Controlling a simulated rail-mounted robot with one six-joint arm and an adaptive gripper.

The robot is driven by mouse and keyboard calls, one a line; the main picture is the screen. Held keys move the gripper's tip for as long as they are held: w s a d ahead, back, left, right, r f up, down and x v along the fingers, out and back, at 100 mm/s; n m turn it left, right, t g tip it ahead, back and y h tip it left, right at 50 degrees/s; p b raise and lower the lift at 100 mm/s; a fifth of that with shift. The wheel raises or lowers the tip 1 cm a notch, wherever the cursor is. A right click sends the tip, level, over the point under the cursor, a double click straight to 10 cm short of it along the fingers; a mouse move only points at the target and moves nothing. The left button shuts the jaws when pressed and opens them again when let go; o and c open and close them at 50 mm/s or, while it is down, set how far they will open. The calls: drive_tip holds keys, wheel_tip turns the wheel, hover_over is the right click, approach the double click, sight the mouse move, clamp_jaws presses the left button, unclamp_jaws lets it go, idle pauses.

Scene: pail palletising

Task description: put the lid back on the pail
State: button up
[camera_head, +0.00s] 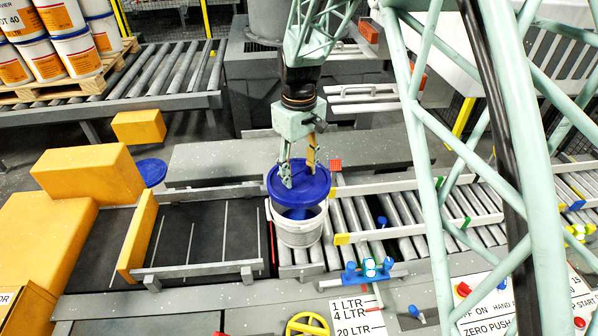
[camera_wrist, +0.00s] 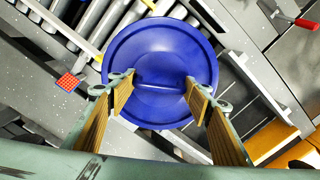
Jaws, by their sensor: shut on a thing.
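The blue round lid (camera_head: 305,192) hangs from my gripper (camera_head: 299,176) just above the white pail (camera_head: 299,233) in the head view. My gripper is shut on the lid. In the wrist view the lid (camera_wrist: 160,45) fills the middle, with a raised bar across it between my two fingers (camera_wrist: 162,88). The pail stands upright on the conveyor with its mouth partly showing below the lid. Some blue shows inside the pail's mouth. The lid looks apart from the rim and roughly above it, a little towards the back. The lid hides the pail in the wrist view.
The roller conveyor (camera_head: 375,215) runs right of the pail, with a dark belt section (camera_head: 195,235) on its left. Blue fittings (camera_head: 368,270) stand at the near rail. Yellow blocks (camera_head: 85,172) and a blue disc (camera_head: 151,172) lie left. Stacked pails (camera_head: 75,50) stand at back left.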

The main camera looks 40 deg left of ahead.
drive_tip(key=shift+f, duration=0.15)
drive_tip(key=shift+f+b, duration=1.45)
drive_tip(key=shift+f, duration=1.55)
drive_tip(key=shift+f+b, duration=0.25)
drive_tip(key=shift+b, duration=0.1)
idle(1.2)
drive_tip(key=o, duration=0.9)
drive_tip(key=shift+o, duration=0.4)
drive_tip(key=o, duration=0.4)
drive_tip(key=shift+r, duration=0.25)
